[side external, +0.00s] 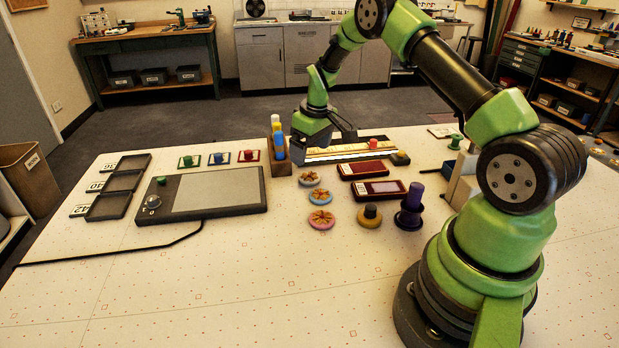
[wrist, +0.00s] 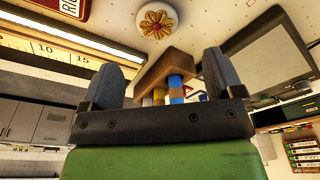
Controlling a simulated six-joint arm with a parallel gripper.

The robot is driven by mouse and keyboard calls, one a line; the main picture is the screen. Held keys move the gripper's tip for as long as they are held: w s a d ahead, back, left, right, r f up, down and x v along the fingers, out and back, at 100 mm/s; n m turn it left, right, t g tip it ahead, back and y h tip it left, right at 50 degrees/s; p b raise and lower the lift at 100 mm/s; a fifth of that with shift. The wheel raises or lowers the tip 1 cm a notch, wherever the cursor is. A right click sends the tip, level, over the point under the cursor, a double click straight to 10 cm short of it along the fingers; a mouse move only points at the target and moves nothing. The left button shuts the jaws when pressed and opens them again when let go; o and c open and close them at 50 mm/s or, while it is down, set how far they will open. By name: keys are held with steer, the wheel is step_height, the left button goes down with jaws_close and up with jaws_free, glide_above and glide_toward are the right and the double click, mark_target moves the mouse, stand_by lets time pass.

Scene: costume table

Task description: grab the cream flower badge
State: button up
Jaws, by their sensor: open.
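The cream flower badge (side external: 309,178) lies flat on the white table, at the far end of a short row of round flower badges. Its orange-brown flower faces up. It also shows at the top of the wrist view (wrist: 157,20), beyond my fingertips. My gripper (side external: 322,148) is over the table behind the badge, between the pen holder and the ruler. In the wrist view my gripper (wrist: 161,68) has its two grey fingers wide apart, with nothing held between them. The badge is apart from both fingers.
A blue flower badge (side external: 321,196) and a pink one (side external: 321,220) lie in front of the cream badge. A wooden pen holder (side external: 281,166) stands close left of my gripper. Red-framed cards (side external: 365,170) lie right, a grey tablet (side external: 215,192) left. The front table is clear.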

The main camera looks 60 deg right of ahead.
mark_target(310, 175)
step_height(310, 175, down, 7)
steer(key=shift+w+d, duration=0.1)
steer(key=shift+w, duration=0.05)
stand_by(0.4)
steer(key=c, duration=1)
